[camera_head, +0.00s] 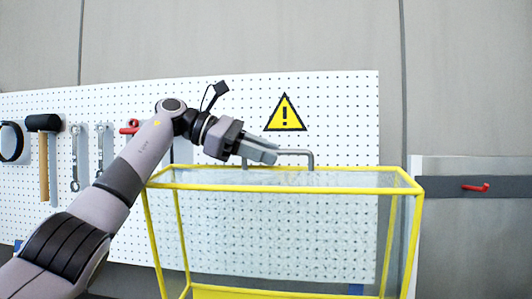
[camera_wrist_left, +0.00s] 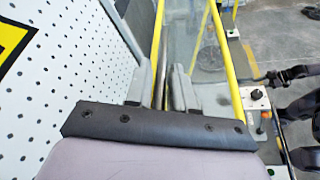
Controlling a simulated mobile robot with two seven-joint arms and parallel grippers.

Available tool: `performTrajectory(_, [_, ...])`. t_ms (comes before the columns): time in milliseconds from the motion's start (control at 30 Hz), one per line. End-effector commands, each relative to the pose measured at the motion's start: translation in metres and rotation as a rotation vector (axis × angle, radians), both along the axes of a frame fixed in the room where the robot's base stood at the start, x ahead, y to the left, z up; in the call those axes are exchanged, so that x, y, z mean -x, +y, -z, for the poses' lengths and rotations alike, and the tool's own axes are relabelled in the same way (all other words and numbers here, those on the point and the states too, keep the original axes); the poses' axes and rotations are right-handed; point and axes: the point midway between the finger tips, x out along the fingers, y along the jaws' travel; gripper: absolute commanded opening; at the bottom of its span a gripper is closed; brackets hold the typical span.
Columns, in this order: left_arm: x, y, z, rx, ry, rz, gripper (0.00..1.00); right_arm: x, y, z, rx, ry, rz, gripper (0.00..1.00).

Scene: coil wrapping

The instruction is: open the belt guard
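The belt guard (camera_head: 290,188) is a box with a yellow frame and clear panels, standing in front of the pegboard. Its frame also shows in the left wrist view (camera_wrist_left: 228,68). A grey bent handle (camera_head: 309,156) rises from its top. My left gripper (camera_head: 274,152) reaches in from the left over the guard's top, at the handle's left end. In the left wrist view its two grey fingers (camera_wrist_left: 163,88) stand apart. A thin metal bar lies between them, with gaps beside it. My right gripper does not show in the head view.
A white pegboard (camera_head: 345,120) stands behind, with a hammer (camera_head: 44,150), wrenches and a yellow warning sign (camera_head: 285,113). A red hook (camera_head: 475,187) is on the right wall. Dark parts at the wrist view's right edge are unclear.

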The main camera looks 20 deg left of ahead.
Motion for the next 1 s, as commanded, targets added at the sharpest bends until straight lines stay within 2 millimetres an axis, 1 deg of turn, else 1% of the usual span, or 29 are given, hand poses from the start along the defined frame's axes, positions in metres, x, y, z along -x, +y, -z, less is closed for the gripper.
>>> performTrajectory(200, [0.015, 0.032, -0.013, 0.001, -0.002, -0.004, 0.23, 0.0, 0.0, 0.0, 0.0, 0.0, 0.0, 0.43])
performTrajectory(300, [0.02, 0.044, -0.018, 0.001, 0.0, -0.005, 0.23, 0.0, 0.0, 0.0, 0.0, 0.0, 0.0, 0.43])
performTrajectory(400, [0.024, 0.052, -0.021, 0.001, 0.0, -0.004, 0.23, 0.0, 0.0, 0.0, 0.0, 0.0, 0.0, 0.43])
performTrajectory(567, [0.026, 0.056, -0.022, 0.0, 0.0, -0.002, 0.23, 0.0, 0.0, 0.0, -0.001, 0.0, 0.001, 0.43])
performTrajectory(1000, [0.026, 0.056, -0.022, 0.0, 0.0, -0.002, 0.23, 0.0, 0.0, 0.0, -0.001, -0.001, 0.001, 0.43])
